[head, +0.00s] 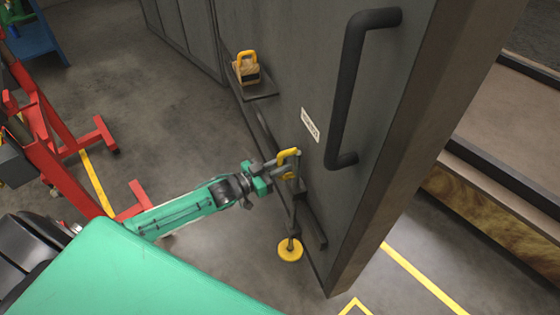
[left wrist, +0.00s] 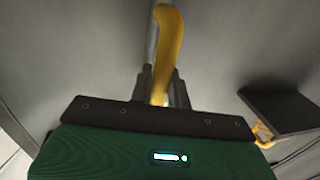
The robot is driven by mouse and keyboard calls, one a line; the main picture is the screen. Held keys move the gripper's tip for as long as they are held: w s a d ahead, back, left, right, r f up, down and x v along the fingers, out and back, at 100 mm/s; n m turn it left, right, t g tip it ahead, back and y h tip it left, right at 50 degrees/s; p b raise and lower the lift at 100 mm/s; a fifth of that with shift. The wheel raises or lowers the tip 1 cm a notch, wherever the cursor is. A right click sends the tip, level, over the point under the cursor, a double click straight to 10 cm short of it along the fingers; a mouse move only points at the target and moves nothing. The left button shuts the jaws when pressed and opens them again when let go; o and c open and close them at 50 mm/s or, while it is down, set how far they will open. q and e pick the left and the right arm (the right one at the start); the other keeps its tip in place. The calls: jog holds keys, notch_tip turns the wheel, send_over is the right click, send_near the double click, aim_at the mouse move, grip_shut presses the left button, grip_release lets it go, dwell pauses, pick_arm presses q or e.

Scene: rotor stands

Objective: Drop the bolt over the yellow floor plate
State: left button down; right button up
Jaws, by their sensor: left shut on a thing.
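The bolt (head: 291,215) is a dark upright rod on the lower face of a big grey door, with a yellow handle (head: 292,153) at its top. My left gripper (head: 284,168) is shut on this handle. In the left wrist view the yellow handle (left wrist: 168,45) rises from between the fingers, with a grey rod behind it. The yellow floor plate (head: 290,250) is a round disc on the floor below the bolt. The rod's lower end overlaps the plate in the head view; I cannot tell whether they touch. My right gripper is out of view.
The grey door (head: 285,50) has a large black pull handle (head: 350,90) and a small white label (head: 310,125). A dark ledge (head: 262,91) holds a yellow-handled block (head: 247,68). Red stands (head: 60,150) are at left. Open floor lies between them and the door.

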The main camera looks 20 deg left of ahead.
pick_arm(q)
jog(key=c, duration=1.4)
grip_release()
jog(key=shift+s+a, duration=0.1)
jog(key=p+v, duration=0.1)
jog(key=v, duration=1.2)
jog(key=shift+s+a, duration=0.15)
jog(key=shift+s, duration=0.1)
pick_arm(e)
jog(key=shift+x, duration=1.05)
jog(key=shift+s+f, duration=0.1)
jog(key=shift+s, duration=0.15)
